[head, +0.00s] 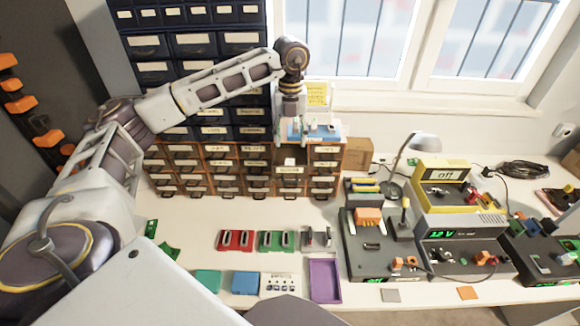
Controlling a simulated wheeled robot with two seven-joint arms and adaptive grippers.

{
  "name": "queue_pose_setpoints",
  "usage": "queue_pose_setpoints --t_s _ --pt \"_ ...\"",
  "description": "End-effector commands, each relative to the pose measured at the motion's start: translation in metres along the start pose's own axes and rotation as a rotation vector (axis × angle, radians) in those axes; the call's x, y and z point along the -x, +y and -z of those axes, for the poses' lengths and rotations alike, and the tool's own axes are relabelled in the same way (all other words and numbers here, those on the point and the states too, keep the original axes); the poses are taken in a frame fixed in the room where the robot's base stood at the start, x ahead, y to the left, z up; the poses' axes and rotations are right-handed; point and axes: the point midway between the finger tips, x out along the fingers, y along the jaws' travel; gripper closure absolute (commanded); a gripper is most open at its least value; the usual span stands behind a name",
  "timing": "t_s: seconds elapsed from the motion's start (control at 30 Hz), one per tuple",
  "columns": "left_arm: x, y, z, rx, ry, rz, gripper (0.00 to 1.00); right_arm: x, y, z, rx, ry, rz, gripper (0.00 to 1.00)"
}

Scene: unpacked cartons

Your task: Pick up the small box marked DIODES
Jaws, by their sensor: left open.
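Several small labelled boxes fill a wooden drawer rack (203,170) at the back of the bench. Their lettering is too small to read, so I cannot tell which one is marked DIODES. One labelled box (290,169) stands out a little below a dark gap in the rack. My left arm reaches over from the left and bends down, with its open gripper (296,132) above the rack's right part, beside a blue-and-white item (318,133) on top. The fingertips are small and partly lost against it. I cannot see whether they touch anything. My right gripper is out of view.
A dark blue drawer cabinet (241,42) stands behind the rack. Red (237,240) and green modules (276,241) and a purple tray (325,281) lie in front. Bench instruments (447,184) and a lamp (424,142) crowd the right. The white bench directly before the rack is clear.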

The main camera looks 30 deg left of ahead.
Motion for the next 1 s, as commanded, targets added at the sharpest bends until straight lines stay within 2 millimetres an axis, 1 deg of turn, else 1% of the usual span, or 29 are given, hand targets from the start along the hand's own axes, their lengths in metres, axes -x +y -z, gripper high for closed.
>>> queue_pose_setpoints --t_s 0.03,0.2,0.33,0.47,0.67,0.8,1.0 --pt "-0.007 0.001 0.000 0.000 0.002 -0.002 0.48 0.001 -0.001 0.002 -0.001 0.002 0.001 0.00" --pt "-0.029 0.000 0.001 0.000 0.003 -0.001 0.48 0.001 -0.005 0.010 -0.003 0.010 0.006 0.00" --pt "-0.039 0.000 0.000 0.000 0.001 -0.001 0.48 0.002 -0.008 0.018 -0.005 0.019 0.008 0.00" --pt "-0.044 0.000 0.000 0.000 0.000 0.000 0.48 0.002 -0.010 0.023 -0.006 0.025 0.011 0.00" --pt "-0.044 0.000 0.000 0.000 0.001 0.000 0.48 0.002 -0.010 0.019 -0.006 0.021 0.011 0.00" --pt "-0.045 0.000 0.001 0.000 0.001 0.000 0.48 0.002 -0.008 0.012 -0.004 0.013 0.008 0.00" --pt "-0.057 0.001 0.002 0.000 0.002 -0.001 0.48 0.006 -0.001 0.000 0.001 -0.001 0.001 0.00"
